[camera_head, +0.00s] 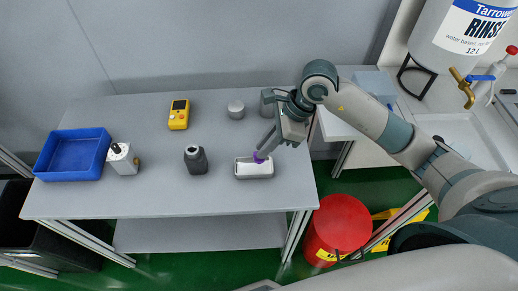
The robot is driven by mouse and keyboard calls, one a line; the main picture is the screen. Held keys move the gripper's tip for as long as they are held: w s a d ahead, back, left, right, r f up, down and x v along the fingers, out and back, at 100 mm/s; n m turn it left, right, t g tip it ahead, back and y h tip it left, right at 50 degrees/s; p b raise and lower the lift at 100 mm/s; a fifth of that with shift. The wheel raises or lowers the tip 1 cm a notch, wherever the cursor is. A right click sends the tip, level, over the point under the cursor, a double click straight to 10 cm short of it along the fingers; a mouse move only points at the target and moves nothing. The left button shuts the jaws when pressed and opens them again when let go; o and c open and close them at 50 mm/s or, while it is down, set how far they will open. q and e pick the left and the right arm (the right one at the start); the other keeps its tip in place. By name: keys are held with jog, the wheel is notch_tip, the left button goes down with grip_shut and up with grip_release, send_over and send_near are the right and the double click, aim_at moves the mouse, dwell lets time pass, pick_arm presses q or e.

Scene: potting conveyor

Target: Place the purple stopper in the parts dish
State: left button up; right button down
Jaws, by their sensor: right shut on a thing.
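The purple stopper (258,157) is small and round and shows at the tips of my right gripper (264,150). My right gripper is shut on it and reaches in from the right, pointing down and to the left. The parts dish (254,175) is a small, pale rectangular tray on the grey table. The stopper is over the dish's inside in the picture; I cannot tell whether it touches the dish floor. The gripper's fingers partly cover the stopper. My left gripper is not in view.
A grey container (268,103) stands behind my right gripper. A red drum (338,228) stands below right.

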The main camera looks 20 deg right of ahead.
jog(key=shift+w+a+f, duration=0.6)
jog(key=shift+w, duration=0.1)
jog(key=shift+f+p, duration=1.05)
jog(key=shift+f, duration=0.9)
jog(key=shift+f+b, duration=0.25)
jog(key=shift+b, duration=0.05)
jog(key=c, duration=1.8)
grip_release()
jog(key=shift+r, duration=0.2)
